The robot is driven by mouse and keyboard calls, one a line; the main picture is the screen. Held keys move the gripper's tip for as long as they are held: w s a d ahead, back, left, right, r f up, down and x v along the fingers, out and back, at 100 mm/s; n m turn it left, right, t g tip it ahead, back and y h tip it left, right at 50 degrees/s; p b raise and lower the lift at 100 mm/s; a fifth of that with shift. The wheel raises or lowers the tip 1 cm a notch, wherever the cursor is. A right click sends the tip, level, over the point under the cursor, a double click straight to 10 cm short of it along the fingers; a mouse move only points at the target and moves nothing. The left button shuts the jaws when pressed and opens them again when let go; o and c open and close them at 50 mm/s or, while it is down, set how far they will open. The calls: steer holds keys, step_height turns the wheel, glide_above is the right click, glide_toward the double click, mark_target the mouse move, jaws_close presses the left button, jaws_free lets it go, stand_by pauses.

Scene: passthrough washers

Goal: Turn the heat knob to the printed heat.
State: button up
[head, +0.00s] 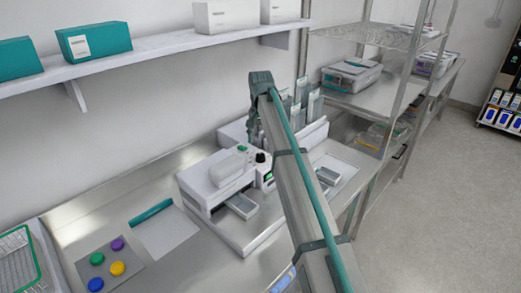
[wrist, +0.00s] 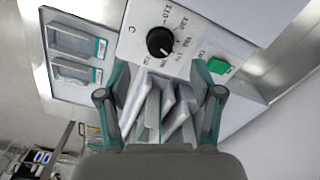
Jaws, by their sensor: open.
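The black heat knob (wrist: 160,42) sits on a white panel (wrist: 133,45) with a dial of printed numbers around it, upside down in the wrist view. A small light mark shows near the knob's lower edge; which number it meets is too small to tell. In the head view the knob (head: 261,157) is a dark dot on the white sealing machine (head: 205,182). My gripper (wrist: 160,75) is open, its two fingers apart on either side below the knob in the wrist view, not touching it. The printed heat cannot be read.
A green button (wrist: 219,66) is beside the knob. Several upright pouches (wrist: 160,105) show between my fingers in the wrist view. A tray with two pouches (wrist: 72,55) lies at the left. In the head view, coloured discs (head: 117,268) lie on the bench at the front left.

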mark_target(261, 154)
steer(key=shift+r, duration=2.75)
